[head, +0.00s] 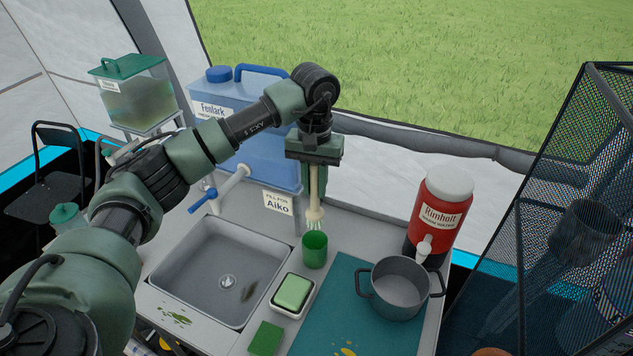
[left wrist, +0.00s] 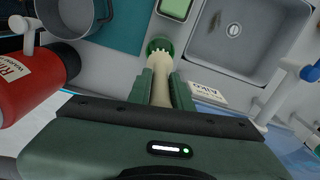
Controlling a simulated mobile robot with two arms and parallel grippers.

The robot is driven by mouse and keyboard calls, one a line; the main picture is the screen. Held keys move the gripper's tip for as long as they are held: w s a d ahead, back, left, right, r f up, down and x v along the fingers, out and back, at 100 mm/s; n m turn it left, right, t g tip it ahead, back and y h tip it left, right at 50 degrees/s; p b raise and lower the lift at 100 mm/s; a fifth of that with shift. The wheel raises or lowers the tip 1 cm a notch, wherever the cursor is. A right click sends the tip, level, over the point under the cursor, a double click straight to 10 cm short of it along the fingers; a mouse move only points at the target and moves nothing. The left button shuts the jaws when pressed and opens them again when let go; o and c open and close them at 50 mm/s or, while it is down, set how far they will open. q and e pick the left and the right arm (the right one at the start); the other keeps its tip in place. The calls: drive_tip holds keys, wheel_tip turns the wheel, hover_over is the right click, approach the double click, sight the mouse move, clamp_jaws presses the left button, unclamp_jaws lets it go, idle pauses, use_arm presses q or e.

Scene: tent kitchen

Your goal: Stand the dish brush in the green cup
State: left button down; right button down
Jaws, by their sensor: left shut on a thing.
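My left gripper (head: 316,172) is shut on the dish brush (head: 316,213), a cream handle with pale bristles pointing down. The brush hangs upright, its bristles just above or at the rim of the green cup (head: 315,252); I cannot tell whether they are inside it. The cup stands on the counter right of the sink. In the left wrist view the brush (left wrist: 161,85) lies between the fingers of the gripper (left wrist: 162,88), its bristle end overlapping the green cup (left wrist: 160,45). My right gripper is not in view.
The sink (head: 218,270) is left of the cup. A green sponge in a dish (head: 293,293) sits in front, with a grey pot (head: 399,288) on a teal mat (head: 340,318) to the right. A red drink cooler (head: 440,210) and blue water container (head: 255,140) stand behind.

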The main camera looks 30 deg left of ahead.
sight(314, 209)
use_arm(q)
drive_tip(key=shift+f+b, duration=0.95)
drive_tip(key=shift+f, duration=1.25)
wheel_tip(314, 209, down, 2)
drive_tip(key=shift+f+b, duration=0.1)
drive_tip(key=shift+b, duration=0.75)
wheel_tip(314, 209, down, 3)
drive_tip(key=b, duration=0.2)
drive_tip(key=shift+f+b, duration=0.1)
drive_tip(key=shift+b, duration=0.25)
drive_tip(key=shift+f+b, duration=0.5)
drive_tip(key=shift+f, duration=0.15)
drive_tip(key=c, duration=1.2)
unclamp_jaws()
